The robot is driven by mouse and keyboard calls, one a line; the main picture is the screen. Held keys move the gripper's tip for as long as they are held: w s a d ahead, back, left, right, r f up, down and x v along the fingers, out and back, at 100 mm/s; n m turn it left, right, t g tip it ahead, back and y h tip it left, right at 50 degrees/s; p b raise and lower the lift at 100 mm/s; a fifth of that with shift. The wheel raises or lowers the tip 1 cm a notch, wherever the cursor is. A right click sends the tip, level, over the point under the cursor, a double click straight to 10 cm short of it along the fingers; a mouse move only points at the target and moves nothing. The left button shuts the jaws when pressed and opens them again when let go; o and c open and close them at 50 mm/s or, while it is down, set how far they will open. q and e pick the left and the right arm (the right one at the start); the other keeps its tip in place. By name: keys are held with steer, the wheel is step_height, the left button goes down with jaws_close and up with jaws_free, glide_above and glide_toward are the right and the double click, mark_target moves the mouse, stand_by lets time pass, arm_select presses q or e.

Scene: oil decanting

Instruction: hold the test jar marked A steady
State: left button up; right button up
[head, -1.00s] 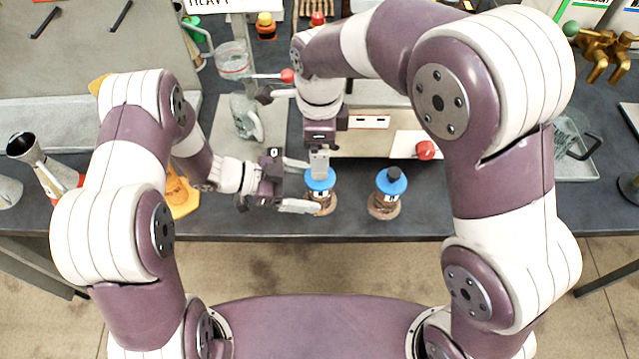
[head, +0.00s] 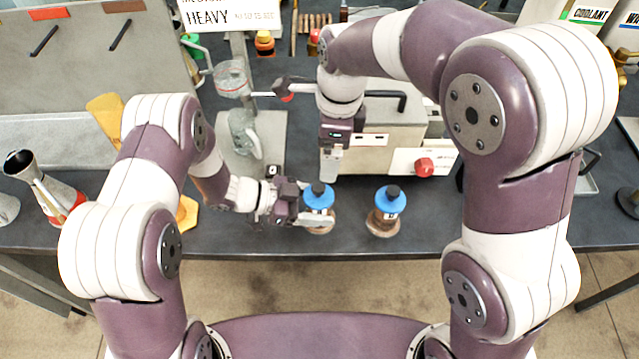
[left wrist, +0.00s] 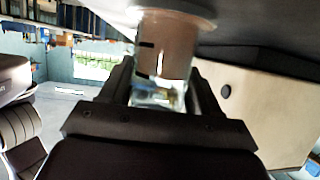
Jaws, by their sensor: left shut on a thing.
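A test jar with a blue lid and black top (head: 319,192) stands near the front edge of the bench; any letter on it is hidden or unreadable. My left gripper (head: 316,218) reaches it from the left and is shut on its body. In the left wrist view the jar (left wrist: 165,45) sits between the two fingers. A second blue-lidded jar (head: 387,206) with brown contents and a white label stands to the right, apart from the grippers. My right gripper (head: 331,168) points down just behind the held jar, apart from it; its finger gap does not show clearly.
Behind stands a beige box with a red knob (head: 424,167). A glass beaker (head: 232,78) is on a stand at the back, above a glass jug (head: 244,135). A metal funnel-topped can (head: 45,182) stands left.

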mark_target(319, 186)
arm_select(q)
steer(key=shift+d, duration=0.1)
arm_select(e)
steer(key=shift+n+y, duration=0.4)
steer(key=shift+n, duration=0.3)
steer(key=f, duration=0.3)
steer(key=s+a+f, duration=0.1)
steer(key=f, duration=0.3)
steer(key=a+f, duration=0.1)
steer(key=f, duration=0.2)
steer(key=shift+s+f, duration=0.2)
steer(key=shift+f, duration=0.15)
steer(key=c, duration=1.3)
steer(key=shift+r, duration=0.2)
